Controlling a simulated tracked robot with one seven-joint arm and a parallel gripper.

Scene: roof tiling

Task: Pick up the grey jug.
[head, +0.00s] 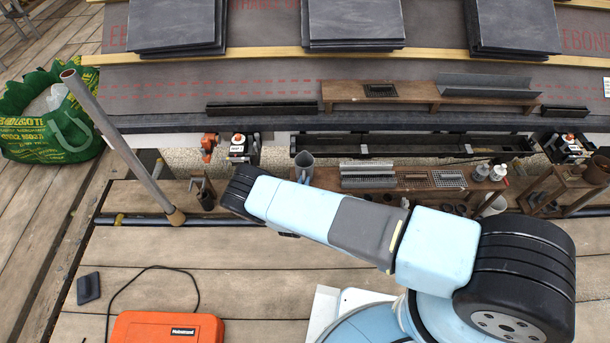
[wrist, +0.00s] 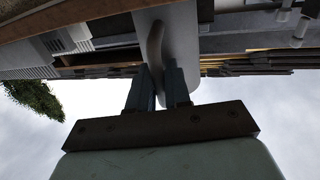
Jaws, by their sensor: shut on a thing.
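The grey jug (wrist: 182,38) fills the upper middle of the wrist view, with its curved handle (wrist: 156,45) towards my gripper. My gripper (wrist: 158,75) has its two fingers on either side of the handle's lower end in the picture and is shut on it. A grey, open-topped vessel that looks like the same jug (head: 304,167) stands upright in the head view, just above my arm.
A wooden bench (head: 408,181) with grey vents and small bottles lies right of the jug. A long dark gutter (head: 400,144) runs behind it. A leaning grey pipe (head: 120,140) stands at left, near a green bag (head: 48,125). An orange case (head: 168,328) lies on the front decking.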

